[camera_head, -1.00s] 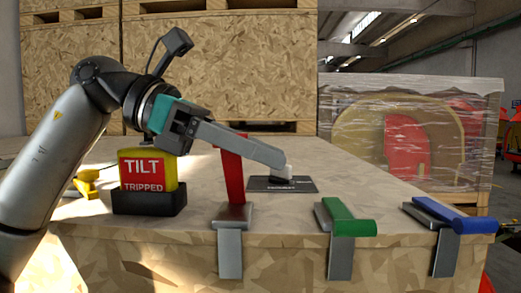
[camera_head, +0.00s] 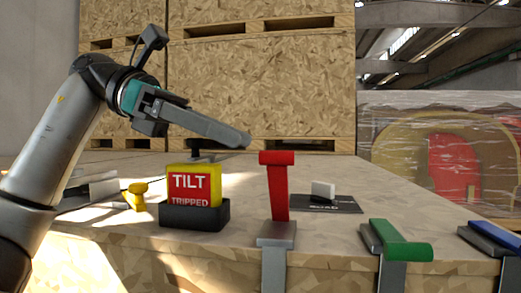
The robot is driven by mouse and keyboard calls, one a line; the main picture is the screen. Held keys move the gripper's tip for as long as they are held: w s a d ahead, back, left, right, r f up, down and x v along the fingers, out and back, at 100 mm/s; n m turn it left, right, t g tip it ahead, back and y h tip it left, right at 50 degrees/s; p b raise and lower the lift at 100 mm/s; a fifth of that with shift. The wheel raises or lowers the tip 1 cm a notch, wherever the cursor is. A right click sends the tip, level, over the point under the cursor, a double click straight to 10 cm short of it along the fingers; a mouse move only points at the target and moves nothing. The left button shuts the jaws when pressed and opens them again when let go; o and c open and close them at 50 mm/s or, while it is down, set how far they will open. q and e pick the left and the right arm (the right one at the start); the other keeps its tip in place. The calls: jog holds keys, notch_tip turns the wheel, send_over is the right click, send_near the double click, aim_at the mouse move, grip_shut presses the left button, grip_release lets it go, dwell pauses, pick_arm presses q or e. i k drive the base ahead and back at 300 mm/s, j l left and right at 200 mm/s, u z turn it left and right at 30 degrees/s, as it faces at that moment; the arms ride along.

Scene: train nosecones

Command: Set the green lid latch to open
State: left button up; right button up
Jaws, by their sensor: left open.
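The green lid latch (camera_head: 400,240) lies folded down at the front edge of the crate lid, its green bar over a grey metal strap that hangs down the front. A red latch (camera_head: 278,190) to its left stands upright on its plate. A blue latch (camera_head: 496,236) to its right lies down and is cut off by the picture edge. My left gripper (camera_head: 246,140) is open and empty, in the air above the lid, up and left of the green latch and well apart from it. Its fingers point right and overlap in this view. My right gripper is out of view.
A yellow and red "TILT TRIPPED" indicator (camera_head: 194,190) in a black base stands left of the red latch. A white block (camera_head: 322,190) sits on a dark plate behind. A yellow piece (camera_head: 135,195) lies at left. The lid (camera_head: 345,240) is clear between the red and green latches.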

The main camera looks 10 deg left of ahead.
aim_at(396, 249)
jog(key=k, duration=1)
